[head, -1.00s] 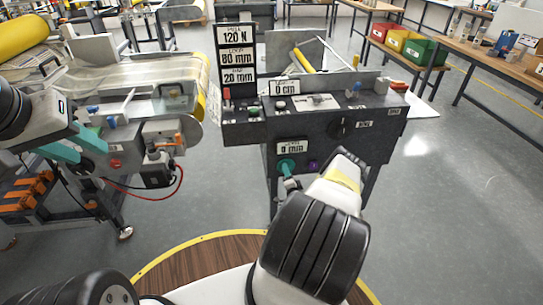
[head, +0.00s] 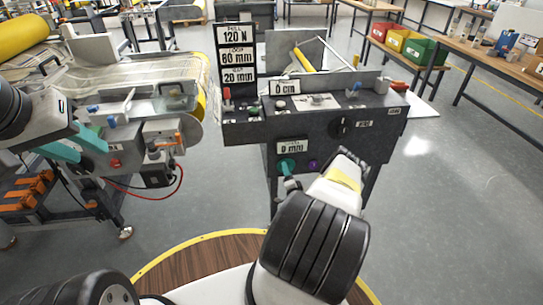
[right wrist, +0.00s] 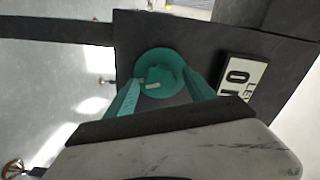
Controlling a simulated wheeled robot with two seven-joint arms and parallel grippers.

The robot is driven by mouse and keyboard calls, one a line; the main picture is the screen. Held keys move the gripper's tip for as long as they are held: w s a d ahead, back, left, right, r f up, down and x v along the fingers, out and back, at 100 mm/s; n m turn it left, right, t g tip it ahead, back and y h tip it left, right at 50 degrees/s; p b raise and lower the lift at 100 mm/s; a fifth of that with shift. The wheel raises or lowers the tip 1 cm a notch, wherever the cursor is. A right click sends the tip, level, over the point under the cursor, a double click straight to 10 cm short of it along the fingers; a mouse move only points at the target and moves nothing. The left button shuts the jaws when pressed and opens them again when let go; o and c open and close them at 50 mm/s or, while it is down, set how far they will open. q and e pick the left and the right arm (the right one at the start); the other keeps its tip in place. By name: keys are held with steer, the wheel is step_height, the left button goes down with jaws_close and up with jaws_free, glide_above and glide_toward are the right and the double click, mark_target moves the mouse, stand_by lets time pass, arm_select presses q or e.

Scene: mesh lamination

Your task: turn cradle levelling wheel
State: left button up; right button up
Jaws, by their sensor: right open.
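The teal levelling wheel (head: 286,165) is on the front of the dark machine, below a small white readout plate (head: 290,147). In the right wrist view the wheel (right wrist: 160,62) is round, with a small pale mark on its face. The readout plate (right wrist: 238,80) lies to its right there. My right gripper (right wrist: 162,80) is open, with one teal finger at each side of the wheel's near edge. I cannot tell whether they touch it. My left gripper (head: 78,144) has teal fingers standing apart in front of the left machine, with nothing seen between them.
The dark machine (head: 240,132) carries a tall readout board (head: 237,55), a purple knob (head: 312,165) and a black dial (head: 341,127). The left machine (head: 150,75) holds a clear web. A bench with coloured bins (head: 395,42) stands at the back right. Floor between is clear.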

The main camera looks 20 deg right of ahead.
steer(key=v, duration=0.7)
steer(key=shift+s, duration=0.2)
steer(key=shift+a, duration=0.1)
